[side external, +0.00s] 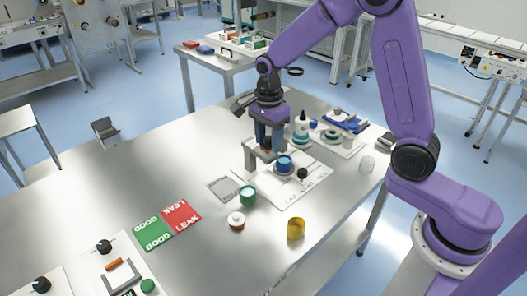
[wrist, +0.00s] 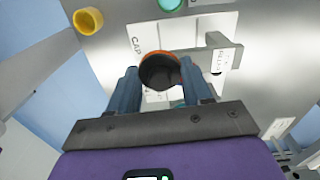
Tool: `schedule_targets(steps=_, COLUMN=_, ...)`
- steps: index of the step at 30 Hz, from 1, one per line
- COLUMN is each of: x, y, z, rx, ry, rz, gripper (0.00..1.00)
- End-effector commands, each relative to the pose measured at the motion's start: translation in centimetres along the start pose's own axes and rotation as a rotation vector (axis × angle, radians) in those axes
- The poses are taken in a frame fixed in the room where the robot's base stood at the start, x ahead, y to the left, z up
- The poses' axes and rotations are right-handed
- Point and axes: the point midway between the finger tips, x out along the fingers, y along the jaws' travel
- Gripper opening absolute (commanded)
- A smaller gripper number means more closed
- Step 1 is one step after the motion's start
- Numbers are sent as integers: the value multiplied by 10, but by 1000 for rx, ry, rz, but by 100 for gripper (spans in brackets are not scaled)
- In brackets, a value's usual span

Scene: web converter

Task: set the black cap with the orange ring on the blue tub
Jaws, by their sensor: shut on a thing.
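The black cap with the orange ring (wrist: 160,71) is between the two blue-grey fingers of my gripper (wrist: 159,77) in the wrist view. In the side view my gripper (side external: 268,137) points down, shut on the cap, which is mostly hidden between the fingers. The blue tub (side external: 284,167) stands on a white printed sheet, just right of and below the fingers in the side picture. The cap appears above the table, apart from the tub. In the wrist view the tub is mostly hidden behind the cap and fingers.
A grey bracket (side external: 252,158) stands close beside the fingers and tub; it also shows in the wrist view (wrist: 220,55). A white bottle (side external: 301,132) stands behind.

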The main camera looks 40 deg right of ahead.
Motion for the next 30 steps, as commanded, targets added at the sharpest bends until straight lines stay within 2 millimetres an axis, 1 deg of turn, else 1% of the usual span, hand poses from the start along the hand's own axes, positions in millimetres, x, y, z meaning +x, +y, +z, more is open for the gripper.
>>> schedule_targets(steps=1, x=0, y=-6, z=-15, rx=8, ry=0, rz=0, gripper=21)
schedule_targets(steps=6, x=0, y=-21, z=-60, rx=8, ry=0, rz=5, gripper=21)
schedule_targets(steps=9, x=0, y=-27, z=-82, rx=5, ry=-1, rz=6, gripper=21)
schedule_targets(steps=14, x=1, y=-32, z=-112, rx=5, ry=-1, rz=9, gripper=21)
schedule_targets(steps=15, x=5, y=-33, z=-115, rx=2, ry=-2, rz=12, gripper=21)
schedule_targets(steps=18, x=26, y=-32, z=-112, rx=-2, ry=-2, rz=16, gripper=21)
schedule_targets(steps=24, x=58, y=-32, z=-112, rx=-1, ry=-2, rz=14, gripper=21)
schedule_targets(steps=27, x=68, y=-32, z=-112, rx=-1, ry=-2, rz=12, gripper=21)
schedule_targets(steps=30, x=74, y=-33, z=-112, rx=-1, ry=-1, rz=11, gripper=21)
